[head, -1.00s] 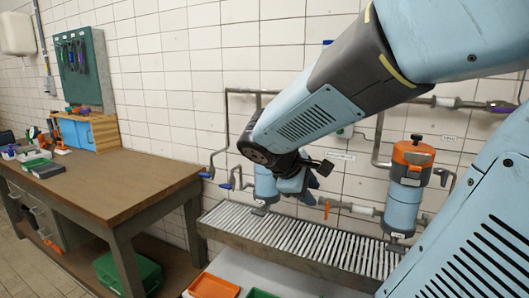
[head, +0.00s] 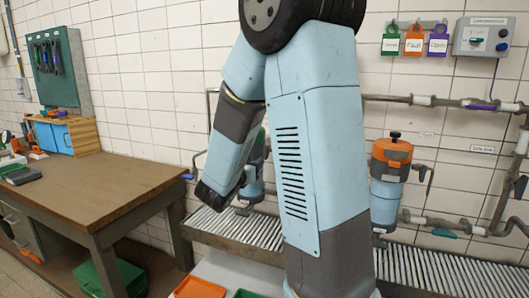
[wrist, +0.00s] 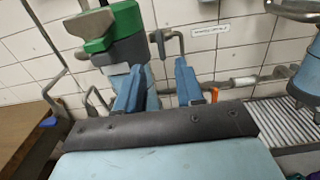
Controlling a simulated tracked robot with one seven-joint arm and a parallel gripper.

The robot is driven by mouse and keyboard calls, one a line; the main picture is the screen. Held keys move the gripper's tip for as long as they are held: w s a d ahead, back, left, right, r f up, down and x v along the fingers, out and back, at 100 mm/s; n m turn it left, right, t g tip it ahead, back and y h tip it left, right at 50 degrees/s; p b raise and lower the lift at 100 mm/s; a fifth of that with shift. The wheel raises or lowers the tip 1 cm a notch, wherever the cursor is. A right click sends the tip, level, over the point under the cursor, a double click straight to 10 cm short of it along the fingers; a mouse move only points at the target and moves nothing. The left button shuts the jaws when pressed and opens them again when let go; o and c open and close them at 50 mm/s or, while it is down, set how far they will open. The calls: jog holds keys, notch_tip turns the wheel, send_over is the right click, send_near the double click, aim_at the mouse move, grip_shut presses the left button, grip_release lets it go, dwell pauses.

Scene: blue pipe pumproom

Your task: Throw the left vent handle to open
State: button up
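The left canister, blue with a green top (wrist: 112,32), stands beyond my gripper in the wrist view. A small grey side pipe with a dark lever-like end (wrist: 160,42) is at its right; I take this for the left vent handle, but cannot be sure. My gripper (wrist: 160,72) has two blue fingers spread apart, with nothing seen between them. The lever-like end shows above the gap; contact cannot be told.
An orange-topped blue canister (head: 388,195) stands at right on the slatted trough (head: 425,268). Pipes (head: 445,102) run along the tiled wall. An orange handle (wrist: 214,94) is right of my fingers. A wooden workbench (head: 95,190) is at left, with an orange bin (head: 198,289) near the trough.

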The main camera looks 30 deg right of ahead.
aim_at(265, 152)
jog(key=x, duration=1.3)
jog(key=shift+c, duration=0.3)
jog(key=shift+s, duration=0.1)
grip_shut()
